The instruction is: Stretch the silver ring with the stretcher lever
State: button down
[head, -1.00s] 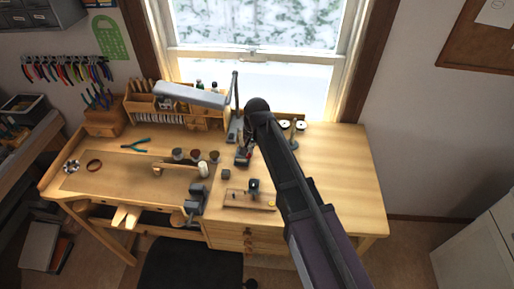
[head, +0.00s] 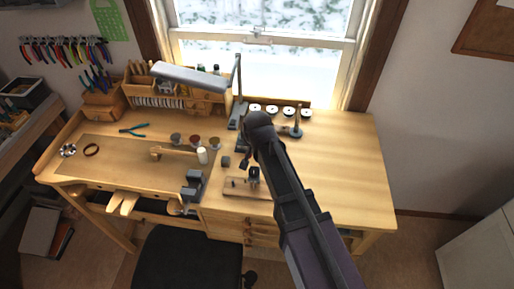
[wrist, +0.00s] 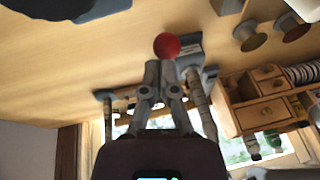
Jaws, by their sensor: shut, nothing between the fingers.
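In the wrist view, a round red knob (wrist: 166,46) is just beyond the fingertips of my gripper (wrist: 162,70). The fingers are shut and hold nothing. I cannot tell whether they touch the knob. A grey metal block (wrist: 190,48) is right behind the knob; it may belong to the stretcher. In the head view, my dark arm runs up over the bench and hides part of its middle. A dark shape below the arm's upper end (head: 244,162) may be my gripper or the stretcher; I cannot tell which. I cannot make out the silver ring.
The lamp (head: 190,77) stands behind the arm, with several spools (head: 272,109) to its right. A wooden board (head: 236,194) with a small dark tool lies in front. Jars (head: 196,140) and a vise (head: 194,184) are left. The bench's right side (head: 350,160) is clear.

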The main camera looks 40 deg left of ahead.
jog(key=shift+s+d+f+b, duration=0.15)
jog(key=shift+s+f+b, duration=0.4)
jog(key=shift+f, duration=0.2)
jog(key=shift+s+d+f+b, duration=0.15)
jog(key=shift+s+f+b, duration=0.25)
jog(key=shift+f+b, duration=0.3)
jog(key=shift+r, duration=0.15)
jog(key=d+p+v, duration=0.1)
jog(key=p+v, duration=1.1)
jog(key=shift+s+d, duration=0.3)
jog(key=shift+s, duration=0.15)
jog(key=c, duration=1.4)
grip_release()
